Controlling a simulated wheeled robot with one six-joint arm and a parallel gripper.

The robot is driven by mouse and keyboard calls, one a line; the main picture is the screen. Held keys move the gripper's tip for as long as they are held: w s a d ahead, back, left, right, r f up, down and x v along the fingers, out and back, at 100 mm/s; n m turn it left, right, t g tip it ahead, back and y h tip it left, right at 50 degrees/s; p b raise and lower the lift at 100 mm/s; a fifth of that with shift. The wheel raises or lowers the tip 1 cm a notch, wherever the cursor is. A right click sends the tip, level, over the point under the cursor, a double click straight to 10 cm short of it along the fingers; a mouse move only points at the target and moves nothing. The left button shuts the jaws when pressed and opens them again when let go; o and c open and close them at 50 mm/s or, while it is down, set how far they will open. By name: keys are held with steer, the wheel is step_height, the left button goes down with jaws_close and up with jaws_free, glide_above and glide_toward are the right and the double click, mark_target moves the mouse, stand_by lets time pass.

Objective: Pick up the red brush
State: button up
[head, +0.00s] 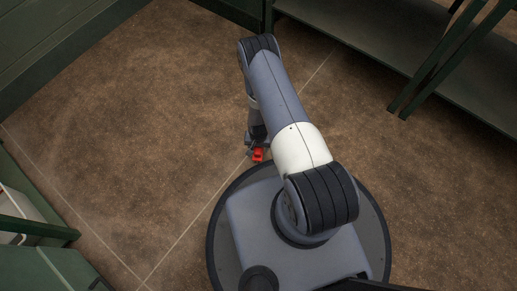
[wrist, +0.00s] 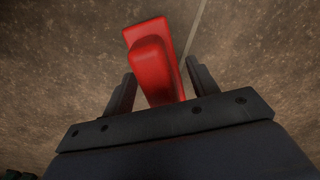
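The red brush (wrist: 158,68) shows in the wrist view between the two fingers of my gripper (wrist: 160,75), with its upper end reaching past the fingertips. Narrow gaps seem to show between the brush and both fingers, so the gripper looks open around it. In the head view a small red part of the brush (head: 258,155) shows right at my gripper (head: 256,147), low by the floor and close to my base. The arm and gripper hide the rest of it there. I cannot tell whether the brush touches the floor.
Brown tiled floor (head: 140,120) is clear to the left. A dark green shelf or bench (head: 370,45) with legs stands at the upper right. Green furniture (head: 45,265) is at the lower left, and a green wall (head: 40,45) at the upper left.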

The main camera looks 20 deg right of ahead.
steer(key=c, duration=1)
steer(key=shift+o, duration=0.2)
step_height(320, 180, up, 10)
steer(key=p, duration=0.4)
steer(key=o, duration=0.5)
steer(key=shift+c, duration=1.3)
steer(key=shift+r, duration=0.1)
